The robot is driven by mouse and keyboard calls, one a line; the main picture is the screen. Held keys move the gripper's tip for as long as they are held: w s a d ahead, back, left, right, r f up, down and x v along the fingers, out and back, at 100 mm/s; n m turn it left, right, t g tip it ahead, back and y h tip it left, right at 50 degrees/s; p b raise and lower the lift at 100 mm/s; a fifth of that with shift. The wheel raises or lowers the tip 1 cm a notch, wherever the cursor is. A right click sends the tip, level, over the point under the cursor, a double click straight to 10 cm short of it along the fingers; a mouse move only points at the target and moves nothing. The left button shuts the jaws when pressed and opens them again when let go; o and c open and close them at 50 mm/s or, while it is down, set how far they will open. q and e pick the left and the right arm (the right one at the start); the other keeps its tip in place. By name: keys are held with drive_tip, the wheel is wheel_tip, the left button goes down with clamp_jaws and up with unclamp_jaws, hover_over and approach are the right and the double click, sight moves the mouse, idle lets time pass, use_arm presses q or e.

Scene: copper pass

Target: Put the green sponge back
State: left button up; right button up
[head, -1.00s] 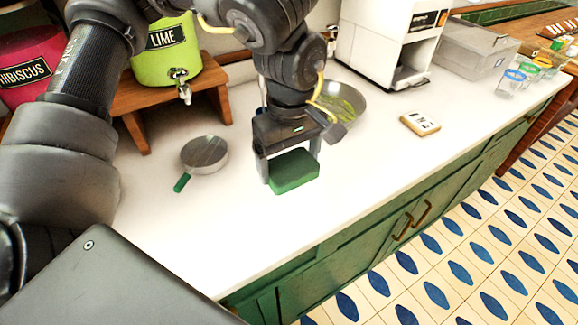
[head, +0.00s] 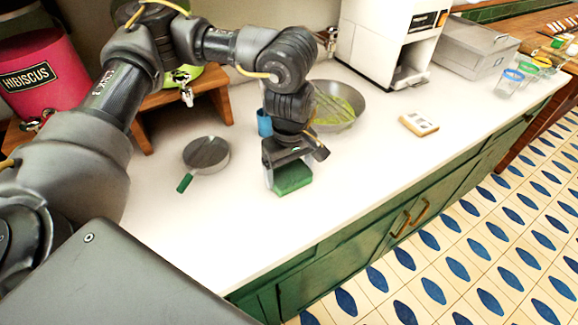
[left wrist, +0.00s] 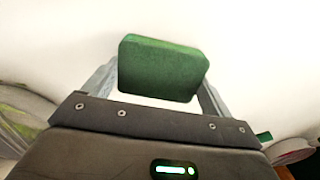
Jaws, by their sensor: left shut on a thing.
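The green sponge (head: 292,179) is a small block at the front middle of the white counter in the head view. My left gripper (head: 288,174) comes down over it from above and is shut on it. In the left wrist view the sponge (left wrist: 163,68) sits between the two fingers of the gripper (left wrist: 160,85), with pale counter behind it. I cannot tell whether the sponge touches the counter. My right gripper is not in view.
Behind the gripper are a blue cup (head: 264,123) and a metal bowl (head: 352,97). A small card block (head: 418,124) lies to the right. Counter (head: 350,175) right of the sponge is clear.

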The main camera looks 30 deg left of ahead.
sight(289, 172)
use_arm(q)
drive_tip(key=shift+s+d, duration=0.1)
drive_tip(key=shift+f, duration=0.15)
drive_tip(key=o, duration=0.8)
wheel_tip(289, 172, up, 12)
drive_tip(key=shift+r+b, duration=0.25)
drive_tip(key=shift+b, duration=0.2)
